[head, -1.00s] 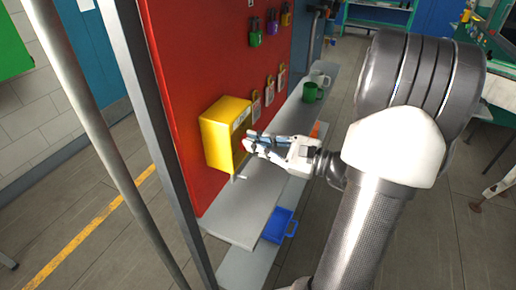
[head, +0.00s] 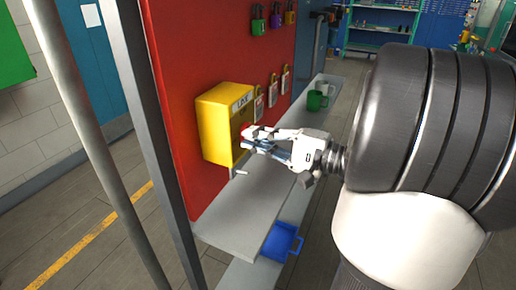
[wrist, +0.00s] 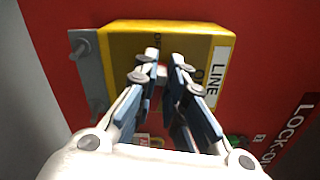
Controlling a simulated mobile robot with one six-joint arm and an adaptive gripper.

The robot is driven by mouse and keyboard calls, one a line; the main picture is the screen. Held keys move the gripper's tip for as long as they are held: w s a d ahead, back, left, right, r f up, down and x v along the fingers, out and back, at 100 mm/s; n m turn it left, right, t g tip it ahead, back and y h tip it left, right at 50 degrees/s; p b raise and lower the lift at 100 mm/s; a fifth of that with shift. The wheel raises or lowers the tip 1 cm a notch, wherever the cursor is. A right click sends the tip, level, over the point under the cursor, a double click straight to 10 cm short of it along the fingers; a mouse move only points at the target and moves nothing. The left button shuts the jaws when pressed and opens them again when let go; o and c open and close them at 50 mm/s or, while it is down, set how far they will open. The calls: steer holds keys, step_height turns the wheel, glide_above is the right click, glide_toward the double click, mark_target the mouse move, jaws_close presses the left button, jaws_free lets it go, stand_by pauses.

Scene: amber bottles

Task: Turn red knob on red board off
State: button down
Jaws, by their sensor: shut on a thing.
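A yellow box (head: 222,125) is mounted on the red board (head: 215,42), with a white label on its edge. The red knob (head: 244,131) is on the box's face, mostly hidden by my fingers. My gripper (head: 249,141) is shut on the knob, its fingers tilted. In the wrist view, the fingertips (wrist: 162,68) meet at the face of the yellow box (wrist: 125,40), beside a label reading "LINE" (wrist: 217,72). Dark lettering on the face is partly covered, and the knob's pointing direction cannot be told.
A grey shelf (head: 235,226) runs below the box, with a green mug (head: 316,101) farther back. A blue tray (head: 280,243) sits lower down. Several padlocks (head: 258,26) and tags (head: 259,107) hang on the board. A metal post (head: 85,115) stands at left.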

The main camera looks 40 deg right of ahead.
steer(key=shift+f+n+b, duration=0.25)
steer(key=shift+n+b, duration=0.25)
steer(key=shift+n, duration=0.6)
steer(key=c, duration=1.7)
jaws_free()
steer(key=shift+o, duration=0.2)
steer(key=v, duration=1.2)
